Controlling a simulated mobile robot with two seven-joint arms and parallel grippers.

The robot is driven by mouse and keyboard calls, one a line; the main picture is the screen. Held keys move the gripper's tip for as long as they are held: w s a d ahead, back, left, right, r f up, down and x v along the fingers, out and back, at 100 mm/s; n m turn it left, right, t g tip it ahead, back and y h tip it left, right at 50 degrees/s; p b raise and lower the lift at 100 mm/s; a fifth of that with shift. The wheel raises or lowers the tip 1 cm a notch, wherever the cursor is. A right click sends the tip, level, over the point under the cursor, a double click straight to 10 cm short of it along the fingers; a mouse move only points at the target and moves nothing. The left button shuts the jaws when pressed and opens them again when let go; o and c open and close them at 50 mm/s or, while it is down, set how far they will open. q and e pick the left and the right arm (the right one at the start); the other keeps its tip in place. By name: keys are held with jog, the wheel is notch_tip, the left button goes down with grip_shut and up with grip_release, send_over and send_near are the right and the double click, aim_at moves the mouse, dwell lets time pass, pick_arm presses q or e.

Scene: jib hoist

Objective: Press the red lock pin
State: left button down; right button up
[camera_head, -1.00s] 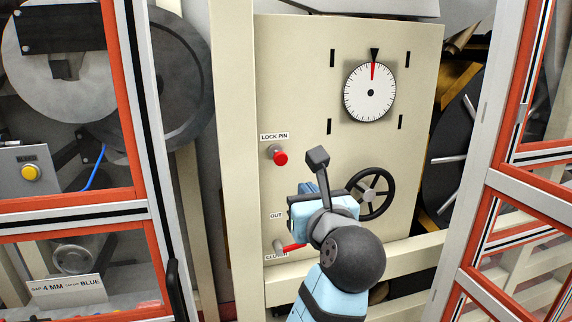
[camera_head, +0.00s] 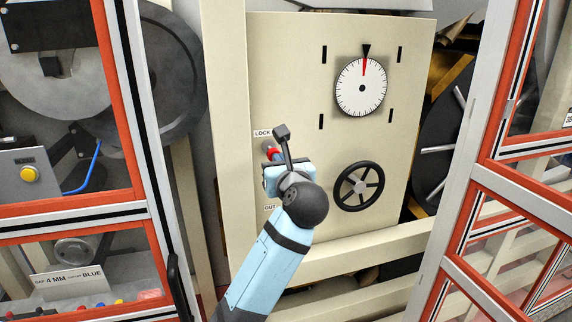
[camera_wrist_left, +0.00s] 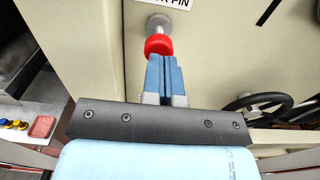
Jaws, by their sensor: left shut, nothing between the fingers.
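The red lock pin (camera_wrist_left: 159,45) is a red knob on a grey metal stem, standing out from the cream panel under its label. My left gripper (camera_wrist_left: 164,60) is shut, with its blue fingers together and nothing between them. In the left wrist view its fingertips are right at the near side of the red knob; I cannot tell whether they touch. In the head view the red lock pin (camera_head: 267,149) is partly hidden behind my left gripper (camera_head: 271,157). My right gripper is not in view.
The cream panel (camera_head: 290,60) also carries a white dial (camera_head: 361,87) with a red needle and a black handwheel (camera_head: 359,187), right of my gripper. Orange-and-grey framed doors (camera_head: 135,130) stand at the left and right. The OUT label (camera_head: 270,208) is below my gripper.

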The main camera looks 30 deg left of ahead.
pick_arm(q)
jog(key=shift+w+a, duration=0.35)
jog(key=shift+a, duration=0.05)
